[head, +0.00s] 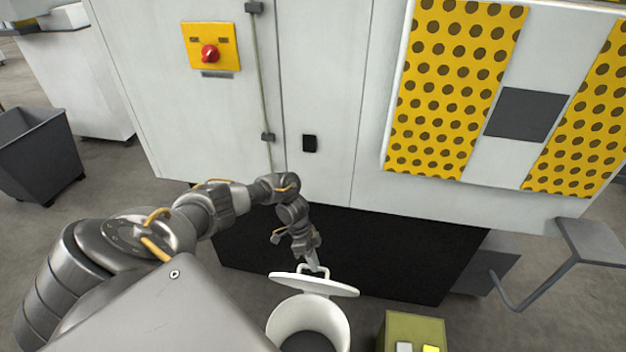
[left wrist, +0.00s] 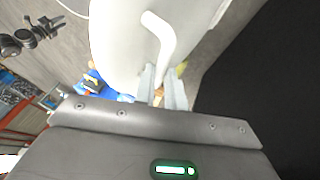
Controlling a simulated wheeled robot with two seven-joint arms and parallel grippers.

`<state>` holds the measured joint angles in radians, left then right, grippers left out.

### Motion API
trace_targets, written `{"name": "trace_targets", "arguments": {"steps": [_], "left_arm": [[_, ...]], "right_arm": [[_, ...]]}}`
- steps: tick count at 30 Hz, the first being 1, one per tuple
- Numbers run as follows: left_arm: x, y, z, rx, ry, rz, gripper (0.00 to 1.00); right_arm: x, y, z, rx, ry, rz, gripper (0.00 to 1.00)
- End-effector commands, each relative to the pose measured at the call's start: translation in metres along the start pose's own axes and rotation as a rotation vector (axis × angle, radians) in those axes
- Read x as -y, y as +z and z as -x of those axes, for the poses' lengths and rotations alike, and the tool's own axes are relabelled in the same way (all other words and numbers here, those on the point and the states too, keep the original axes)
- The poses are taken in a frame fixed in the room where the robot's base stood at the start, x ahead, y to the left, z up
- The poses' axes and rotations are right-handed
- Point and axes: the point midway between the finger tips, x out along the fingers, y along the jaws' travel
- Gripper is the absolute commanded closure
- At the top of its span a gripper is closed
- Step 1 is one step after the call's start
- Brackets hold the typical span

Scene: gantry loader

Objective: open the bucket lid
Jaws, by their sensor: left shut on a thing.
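The white bucket (head: 275,333) stands on the floor in front of the machine, its mouth partly uncovered and its inside dark at the bottom. The white round lid (head: 335,288) is tilted up at the bucket's far side; I cannot tell whether it touches the rim. My left gripper (head: 314,264) is at the lid's handle, above and behind the bucket. In the left wrist view, the lid (left wrist: 115,45) fills the upper middle, and the fingers (left wrist: 162,88) are shut on the white bent handle (left wrist: 167,45). My right gripper is not in view.
A white machine cabinet (head: 320,90) with a dark recess (head: 400,250) below stands behind the bucket. An olive box (head: 425,326) with white and yellow buttons is right of the bucket. A grey bracket (head: 590,242) juts out at right. A dark bin (head: 35,155) stands far left.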

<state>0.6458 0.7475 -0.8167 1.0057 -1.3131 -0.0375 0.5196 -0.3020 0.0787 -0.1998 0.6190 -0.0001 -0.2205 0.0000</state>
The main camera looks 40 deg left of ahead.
Motion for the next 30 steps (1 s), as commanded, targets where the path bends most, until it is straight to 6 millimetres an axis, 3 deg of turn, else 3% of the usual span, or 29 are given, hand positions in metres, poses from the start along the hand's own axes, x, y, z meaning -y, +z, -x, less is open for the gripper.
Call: {"name": "trace_targets", "arguments": {"steps": [15, 16, 21, 30], "left_arm": [[0.0001, 0.0056, -0.0041, 0.011, -0.002, 0.006, 1.0], [0.0001, 0.0056, -0.0042, 0.011, -0.002, 0.006, 0.85], [0.0002, 0.004, -0.0029, 0.007, -0.002, 0.004, 0.66], [0.0001, 0.0018, -0.001, 0.003, -0.001, 0.002, 0.66]], "right_arm": [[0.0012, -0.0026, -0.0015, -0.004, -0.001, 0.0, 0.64], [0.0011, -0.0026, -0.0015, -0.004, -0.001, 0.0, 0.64], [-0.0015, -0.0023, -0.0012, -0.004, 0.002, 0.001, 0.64], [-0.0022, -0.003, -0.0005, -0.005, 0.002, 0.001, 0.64]]}}
